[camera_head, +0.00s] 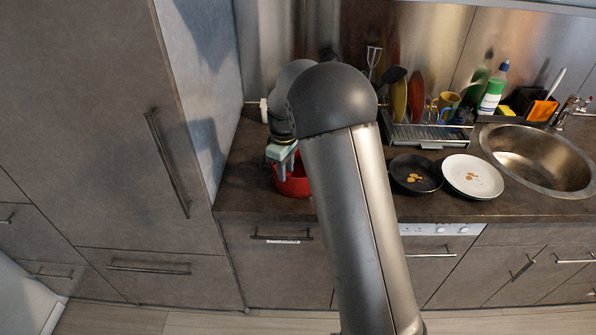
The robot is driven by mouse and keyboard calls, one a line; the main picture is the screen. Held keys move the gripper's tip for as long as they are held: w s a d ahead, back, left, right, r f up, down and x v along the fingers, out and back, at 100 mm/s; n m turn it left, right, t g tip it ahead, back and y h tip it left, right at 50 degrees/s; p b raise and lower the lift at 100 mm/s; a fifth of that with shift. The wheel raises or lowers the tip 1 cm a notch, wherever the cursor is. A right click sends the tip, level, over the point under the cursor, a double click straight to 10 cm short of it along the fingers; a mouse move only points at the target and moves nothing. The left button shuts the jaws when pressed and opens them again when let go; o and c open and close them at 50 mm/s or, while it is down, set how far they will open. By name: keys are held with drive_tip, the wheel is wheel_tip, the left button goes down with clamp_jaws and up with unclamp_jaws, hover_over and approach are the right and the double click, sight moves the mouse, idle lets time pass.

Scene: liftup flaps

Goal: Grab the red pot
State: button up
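The red pot (291,182) stands on the dark countertop at the left, near the tall cabinet. My arm covers its right side, so only its left part shows. My gripper (281,155) is at the pot's upper rim, on its far left side as seen here. The grey-green gripper body points down toward the pot. I cannot tell whether its fingers touch the pot, nor whether they are open or shut.
The tall grey cabinet (100,110) walls off the left. A black pan (416,174) and a white plate (472,177) lie right of my arm. A dish rack (430,134) stands behind them, and a sink (540,160) is at the far right.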

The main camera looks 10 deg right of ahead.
sight(286, 194)
drive_tip(key=shift+f+p, duration=1.05)
drive_tip(key=shift+f, duration=2.2)
clamp_jaws()
